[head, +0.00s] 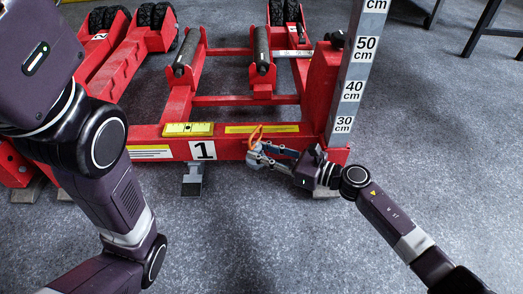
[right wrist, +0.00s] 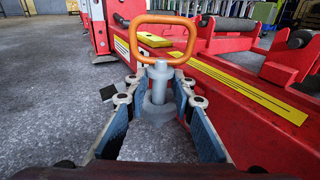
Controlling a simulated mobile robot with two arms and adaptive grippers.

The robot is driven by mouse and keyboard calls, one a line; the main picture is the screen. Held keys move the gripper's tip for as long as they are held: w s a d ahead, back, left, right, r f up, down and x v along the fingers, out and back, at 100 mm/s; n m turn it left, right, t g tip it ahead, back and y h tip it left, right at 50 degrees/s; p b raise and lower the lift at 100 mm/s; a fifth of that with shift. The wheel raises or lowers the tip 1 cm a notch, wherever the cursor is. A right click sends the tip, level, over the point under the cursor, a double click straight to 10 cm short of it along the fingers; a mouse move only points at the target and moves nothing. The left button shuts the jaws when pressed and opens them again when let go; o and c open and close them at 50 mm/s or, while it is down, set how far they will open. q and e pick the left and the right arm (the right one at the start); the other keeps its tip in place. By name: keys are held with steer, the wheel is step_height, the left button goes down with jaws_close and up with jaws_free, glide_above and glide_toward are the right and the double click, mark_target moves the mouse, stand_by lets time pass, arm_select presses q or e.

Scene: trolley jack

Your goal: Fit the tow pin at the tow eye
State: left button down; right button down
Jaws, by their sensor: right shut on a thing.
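The tow pin has a grey shaft (right wrist: 160,82) and an orange loop handle (right wrist: 162,36). In the head view the handle (head: 255,137) stands up at the front edge of the red jack frame. My right gripper (head: 259,156) is shut on the pin, and its blue-padded fingers (right wrist: 158,98) flank the shaft in the right wrist view. The pin looks upright. A wider grey part (right wrist: 157,109) surrounds the lower shaft; I cannot tell whether it is the tow eye or part of the pin. The pin's lower end is hidden. My left gripper is out of view.
The red frame (head: 232,133) carries a yellow level-like bar (head: 188,129) and a "1" label (head: 203,150). A tall measuring post (head: 350,85) rises right of the gripper. Grey floor (head: 290,240) in front is clear.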

steer(key=shift+f+b, duration=0.35)
steer(key=shift+f, duration=0.3)
steer(key=shift+f, duration=0.35)
steer(key=c, duration=1.6)
jaws_free()
steer(key=shift+f, duration=0.2)
steer(key=shift+f, duration=0.1)
steer(key=shift+s+d, duration=0.3)
steer(key=shift+d, duration=0.15)
steer(key=v, duration=1.1)
steer(key=shift+w+r, duration=0.1)
steer(key=shift+r, duration=0.3)
